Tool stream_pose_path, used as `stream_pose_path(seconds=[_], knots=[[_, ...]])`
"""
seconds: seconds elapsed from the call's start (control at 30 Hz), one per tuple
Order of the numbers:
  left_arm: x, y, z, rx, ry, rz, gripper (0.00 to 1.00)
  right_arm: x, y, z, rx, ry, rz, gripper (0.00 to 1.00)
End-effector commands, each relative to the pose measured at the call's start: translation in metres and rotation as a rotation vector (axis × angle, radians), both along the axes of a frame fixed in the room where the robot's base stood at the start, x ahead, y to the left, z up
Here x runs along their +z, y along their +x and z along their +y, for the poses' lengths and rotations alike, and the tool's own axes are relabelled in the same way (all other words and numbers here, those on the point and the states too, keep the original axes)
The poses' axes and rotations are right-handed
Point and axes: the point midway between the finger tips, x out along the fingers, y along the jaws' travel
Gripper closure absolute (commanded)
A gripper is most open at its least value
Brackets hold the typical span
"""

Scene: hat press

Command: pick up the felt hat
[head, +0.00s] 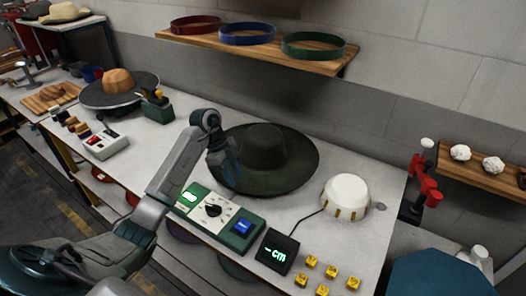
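The dark green felt hat (290,150) lies brim down on the white table, crown up, in the middle of the head view. My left gripper (229,172) points down at the left edge of the brim and covers a small part of it. Its bluish fingers show from the side, and I cannot tell how far apart they are or whether the brim is between them. My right gripper is not in view.
A green control box (228,228) with a dial stands in front of the hat. A white dome device (346,196) stands to its right, and a small display (278,252) in front. A wooden shelf (240,52) with hat bands hangs behind.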

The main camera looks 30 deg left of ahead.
Motion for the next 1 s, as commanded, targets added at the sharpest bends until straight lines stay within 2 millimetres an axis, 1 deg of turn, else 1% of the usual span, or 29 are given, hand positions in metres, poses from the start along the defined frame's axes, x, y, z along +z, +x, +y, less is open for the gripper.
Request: stream_pose_path(seconds=[0.03, 0.17, 0.2, 0.33, 0.57, 0.67, 0.73, 0.77, 1.0], knots=[[-0.002, -0.001, -0.003, -0.001, -0.004, 0.005, 0.65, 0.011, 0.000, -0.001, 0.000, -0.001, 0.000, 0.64], [-0.021, 0.000, -0.008, 0.000, -0.004, 0.005, 0.65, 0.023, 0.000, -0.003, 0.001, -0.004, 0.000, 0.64], [-0.027, 0.001, -0.011, -0.001, -0.004, 0.004, 0.65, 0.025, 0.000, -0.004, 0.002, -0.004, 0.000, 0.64], [-0.039, 0.001, -0.014, -0.001, -0.001, 0.002, 0.65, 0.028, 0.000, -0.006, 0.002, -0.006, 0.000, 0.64], [-0.042, 0.001, -0.014, -0.001, 0.000, 0.001, 0.65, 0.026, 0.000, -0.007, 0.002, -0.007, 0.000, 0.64], [-0.041, 0.001, -0.014, -0.001, 0.000, 0.001, 0.83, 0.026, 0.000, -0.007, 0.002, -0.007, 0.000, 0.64], [-0.041, 0.001, -0.014, -0.001, 0.000, 0.001, 0.97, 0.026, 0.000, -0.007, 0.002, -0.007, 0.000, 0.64], [-0.041, 0.001, -0.014, -0.001, 0.000, 0.001, 1.00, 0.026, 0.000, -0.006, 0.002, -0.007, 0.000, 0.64], [-0.040, 0.002, -0.014, -0.001, -0.001, -0.002, 1.00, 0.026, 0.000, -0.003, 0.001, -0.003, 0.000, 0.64]])
